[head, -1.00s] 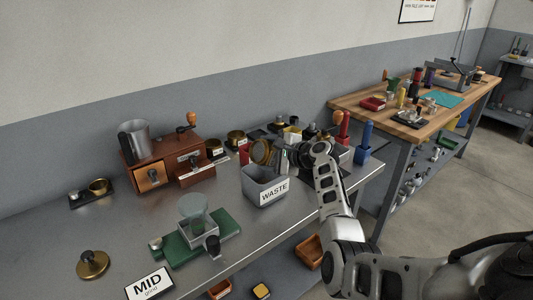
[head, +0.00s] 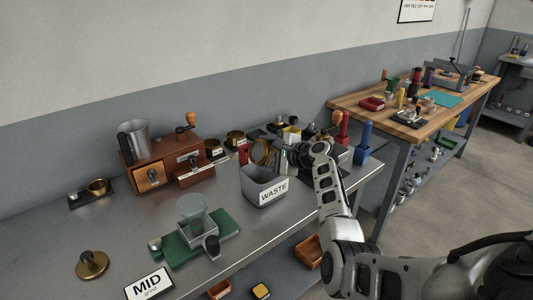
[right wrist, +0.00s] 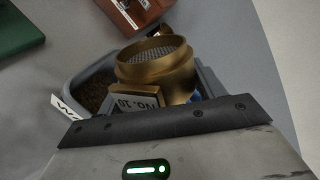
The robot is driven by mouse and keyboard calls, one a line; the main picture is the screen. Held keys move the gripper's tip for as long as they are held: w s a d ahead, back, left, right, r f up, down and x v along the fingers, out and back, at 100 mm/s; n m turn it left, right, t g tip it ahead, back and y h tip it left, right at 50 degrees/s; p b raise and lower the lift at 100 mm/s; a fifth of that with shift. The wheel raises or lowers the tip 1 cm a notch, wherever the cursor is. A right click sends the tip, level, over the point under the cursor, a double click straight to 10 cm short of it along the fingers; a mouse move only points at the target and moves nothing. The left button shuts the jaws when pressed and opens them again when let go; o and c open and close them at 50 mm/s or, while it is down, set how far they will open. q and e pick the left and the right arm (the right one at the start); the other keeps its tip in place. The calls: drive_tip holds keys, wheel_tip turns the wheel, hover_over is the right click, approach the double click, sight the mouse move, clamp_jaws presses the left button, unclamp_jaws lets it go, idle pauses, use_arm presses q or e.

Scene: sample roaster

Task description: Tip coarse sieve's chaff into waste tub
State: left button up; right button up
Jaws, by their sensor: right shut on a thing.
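The coarse sieve (right wrist: 155,68) is a brass ring with a mesh and a tag reading "No. 10" in the right wrist view. It also shows in the head view (head: 260,152), tilted, above the back right of the waste tub. My right gripper (head: 284,156) is shut on it. The grey waste tub (head: 262,189), labelled "WASTE", stands on the metal bench. In the right wrist view the tub (right wrist: 72,82) holds dark brown bits. I cannot make out chaff in the sieve. My left gripper is not in view.
A wooden grinder (head: 165,160) with a metal cup stands behind left of the tub. Red (head: 342,130) and blue (head: 363,145) bottles stand at the right.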

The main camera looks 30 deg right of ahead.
sight(270, 144)
drive_tip(key=shift+r, duration=0.1)
drive_tip(key=shift+r, duration=1.45)
